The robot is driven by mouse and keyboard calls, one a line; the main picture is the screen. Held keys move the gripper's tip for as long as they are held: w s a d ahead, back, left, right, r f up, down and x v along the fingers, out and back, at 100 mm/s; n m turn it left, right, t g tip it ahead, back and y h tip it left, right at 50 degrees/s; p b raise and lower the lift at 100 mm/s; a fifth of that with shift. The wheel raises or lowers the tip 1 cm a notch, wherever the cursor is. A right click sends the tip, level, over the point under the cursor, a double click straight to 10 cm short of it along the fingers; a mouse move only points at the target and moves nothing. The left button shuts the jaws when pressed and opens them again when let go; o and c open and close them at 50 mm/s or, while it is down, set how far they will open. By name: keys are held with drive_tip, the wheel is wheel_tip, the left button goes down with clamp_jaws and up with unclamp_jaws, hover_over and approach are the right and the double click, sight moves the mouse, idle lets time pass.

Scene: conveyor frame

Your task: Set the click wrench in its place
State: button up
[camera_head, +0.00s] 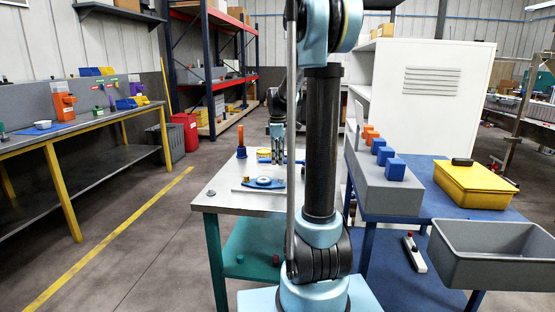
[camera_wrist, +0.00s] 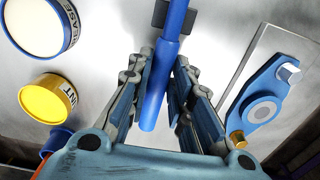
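A blue rod-like handle (camera_wrist: 167,62), which I take for the click wrench, runs from the top edge to a rounded near end in the wrist view. In the head view part of a blue bar (camera_head: 291,161) shows on the metal table, partly hidden by my arm. My gripper (camera_wrist: 164,62) points down over the table with one finger on each side of the handle. A light gap shows on the right side; I cannot tell if the left finger touches. It also shows in the head view (camera_head: 277,158). Dark blocks (camera_wrist: 188,18) flank the handle's far part.
A blue fixture (camera_wrist: 262,108) with a round disc sits on a plate at right. A white-lidded grease tub (camera_wrist: 38,24) and a yellow paint tin (camera_wrist: 48,99) stand at left. The head view shows a grey bin (camera_head: 495,255) and yellow box (camera_head: 472,187) on the right.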

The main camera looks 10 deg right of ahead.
drive_tip(key=o, duration=0.3)
wheel_tip(320, 180, up, 12)
idle(0.7)
